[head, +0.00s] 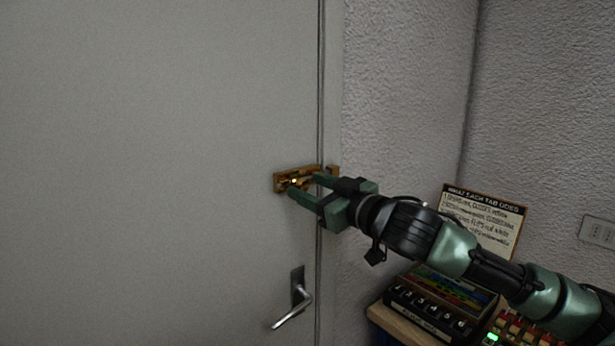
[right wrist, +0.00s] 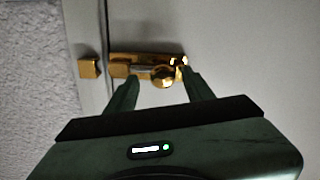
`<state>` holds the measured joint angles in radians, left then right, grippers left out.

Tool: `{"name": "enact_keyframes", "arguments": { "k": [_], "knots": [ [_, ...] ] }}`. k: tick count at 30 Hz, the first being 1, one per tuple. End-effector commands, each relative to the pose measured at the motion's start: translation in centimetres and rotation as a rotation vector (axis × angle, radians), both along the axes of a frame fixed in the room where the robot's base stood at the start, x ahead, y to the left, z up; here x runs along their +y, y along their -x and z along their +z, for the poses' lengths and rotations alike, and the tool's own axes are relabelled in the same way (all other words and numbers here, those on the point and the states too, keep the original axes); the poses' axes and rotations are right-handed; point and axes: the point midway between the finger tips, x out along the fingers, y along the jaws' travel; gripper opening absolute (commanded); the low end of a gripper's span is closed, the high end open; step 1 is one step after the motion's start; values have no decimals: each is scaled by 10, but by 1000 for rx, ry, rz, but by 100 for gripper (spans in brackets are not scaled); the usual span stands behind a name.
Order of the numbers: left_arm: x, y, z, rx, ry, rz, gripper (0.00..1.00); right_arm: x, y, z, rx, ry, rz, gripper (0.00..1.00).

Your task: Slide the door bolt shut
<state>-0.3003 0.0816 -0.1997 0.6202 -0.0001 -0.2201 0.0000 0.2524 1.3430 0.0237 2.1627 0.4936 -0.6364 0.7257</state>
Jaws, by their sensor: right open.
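The brass door bolt (head: 282,181) is mounted on the grey door (head: 160,150) near its right edge. In the right wrist view the bolt's round knob (right wrist: 163,77) shows on its brass plate. The brass keeper (right wrist: 88,68) on the frame stands to the left there, and no rod is seen across the gap between it and the bolt. My right gripper (head: 304,185) is open at the bolt, its fingers either side of the knob; I cannot tell whether they touch it. In the head view the gripper partly hides the bolt. My left gripper is not in view.
A silver door handle (head: 293,312) sits below the bolt. At lower right, a wooden surface (head: 393,326) holds a dark box (head: 428,310) with numbered tabs. The door's left side is clear.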

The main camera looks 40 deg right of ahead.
Motion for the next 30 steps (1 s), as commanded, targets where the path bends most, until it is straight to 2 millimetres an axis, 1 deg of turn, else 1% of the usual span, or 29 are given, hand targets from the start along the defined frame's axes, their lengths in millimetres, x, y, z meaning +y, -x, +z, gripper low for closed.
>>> {"name": "enact_keyframes", "arguments": {
  "k": [1,4,15,16,17,18,20,21,22,30],
  "knots": [
    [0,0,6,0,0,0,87,1,-3,3,-1,-2,2,52],
    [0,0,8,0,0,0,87,2,-6,2,-1,2,3,52],
    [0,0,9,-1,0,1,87,4,-9,0,0,4,5,52],
    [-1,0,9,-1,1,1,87,4,-9,0,0,4,5,50],
    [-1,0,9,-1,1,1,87,4,-9,0,0,4,5,41],
    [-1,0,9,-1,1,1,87,4,-8,0,0,4,5,30],
    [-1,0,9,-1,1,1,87,4,-8,0,0,4,5,13],
    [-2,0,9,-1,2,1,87,4,-8,0,0,4,5,2],
    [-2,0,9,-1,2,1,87,4,-8,0,0,4,5,0],
    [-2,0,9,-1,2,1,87,4,-8,0,0,4,5,0]
  ]
}}
